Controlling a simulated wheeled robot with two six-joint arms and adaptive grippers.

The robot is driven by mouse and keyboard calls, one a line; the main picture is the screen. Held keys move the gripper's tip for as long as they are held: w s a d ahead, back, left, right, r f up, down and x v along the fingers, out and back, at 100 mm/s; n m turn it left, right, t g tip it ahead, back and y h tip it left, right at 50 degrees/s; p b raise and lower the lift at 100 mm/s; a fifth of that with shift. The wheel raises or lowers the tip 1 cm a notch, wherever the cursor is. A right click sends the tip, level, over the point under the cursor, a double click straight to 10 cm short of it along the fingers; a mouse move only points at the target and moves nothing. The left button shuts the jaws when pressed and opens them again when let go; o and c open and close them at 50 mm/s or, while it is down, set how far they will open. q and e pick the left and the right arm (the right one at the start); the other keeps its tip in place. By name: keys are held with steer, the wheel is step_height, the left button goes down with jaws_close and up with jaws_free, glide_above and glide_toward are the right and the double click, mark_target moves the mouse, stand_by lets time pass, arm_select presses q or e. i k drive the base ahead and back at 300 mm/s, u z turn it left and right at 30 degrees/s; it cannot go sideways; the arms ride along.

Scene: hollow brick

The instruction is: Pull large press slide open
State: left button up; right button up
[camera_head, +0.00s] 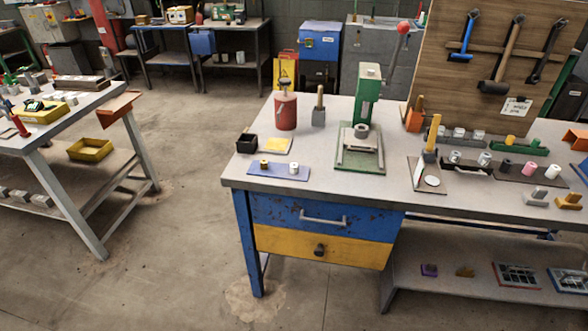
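A green press (367,95) stands upright on the grey workbench (215,175), right of the middle of the head view. A lever with a red ball knob (403,28) rises at its upper right. At its foot is a flat green base plate (350,167) with a light metal slide-like part (362,147) on it and a round metal piece above that. I cannot tell how far this slide part is pulled out. Neither of my grippers is in view.
A red canister (286,112) and a grey block with a wooden handle (319,112) stand left of the press. A blue tray (279,172) lies in front left. A yellow-handled tool (430,145) stands to the right. The bench has blue and yellow drawers (350,232). Open floor lies left.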

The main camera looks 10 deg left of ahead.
mark_target(355, 140)
steer(key=z, duration=0.5)
steer(key=k, duration=0.6)
steer(key=z, duration=0.95)
steer(key=i, duration=2)
steer(key=u, duration=0.75)
